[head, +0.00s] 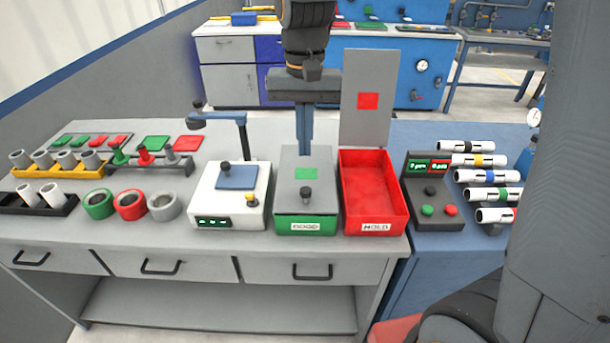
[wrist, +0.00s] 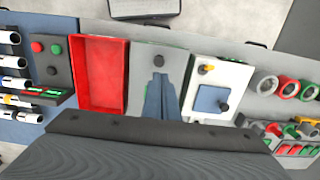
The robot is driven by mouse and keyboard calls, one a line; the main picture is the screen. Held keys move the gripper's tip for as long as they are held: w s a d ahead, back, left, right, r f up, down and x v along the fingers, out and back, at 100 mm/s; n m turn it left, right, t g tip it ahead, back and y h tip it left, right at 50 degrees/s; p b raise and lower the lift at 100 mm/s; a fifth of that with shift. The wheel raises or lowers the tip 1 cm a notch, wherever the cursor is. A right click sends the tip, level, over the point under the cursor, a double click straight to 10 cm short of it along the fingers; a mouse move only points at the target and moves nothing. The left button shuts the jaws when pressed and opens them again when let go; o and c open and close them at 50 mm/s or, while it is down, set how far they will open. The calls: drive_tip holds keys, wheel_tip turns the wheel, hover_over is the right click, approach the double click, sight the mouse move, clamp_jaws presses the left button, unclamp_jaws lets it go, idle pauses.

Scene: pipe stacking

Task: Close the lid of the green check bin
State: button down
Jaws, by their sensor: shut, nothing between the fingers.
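The green check bin (head: 285,228) stands on the grey bench, with a white label on its green front. Its grey lid (head: 291,193), with a green square and a black knob, lies flat over the bin; no opening shows. The lid also shows in the wrist view (wrist: 140,72). My gripper (head: 305,151) points down over the rear part of the lid, its blue fingers together and empty. The fingertips (wrist: 158,76) show over the lid in the wrist view. Whether they touch it, I cannot tell.
The red bin (head: 373,205) stands open just right, its lid (head: 367,100) upright. A white device (head: 230,195) with a blue plate stands left. A dark button box (head: 433,195) and several white pipes (head: 487,176) are farther right. Coloured rings (head: 131,204) and pipe racks fill the left.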

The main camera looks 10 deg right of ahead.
sight(305, 190)
wheel_tip(305, 190, down, 10)
drive_tip(key=shift+s+r+p, duration=0.15)
drive_tip(key=shift+p, duration=0.9)
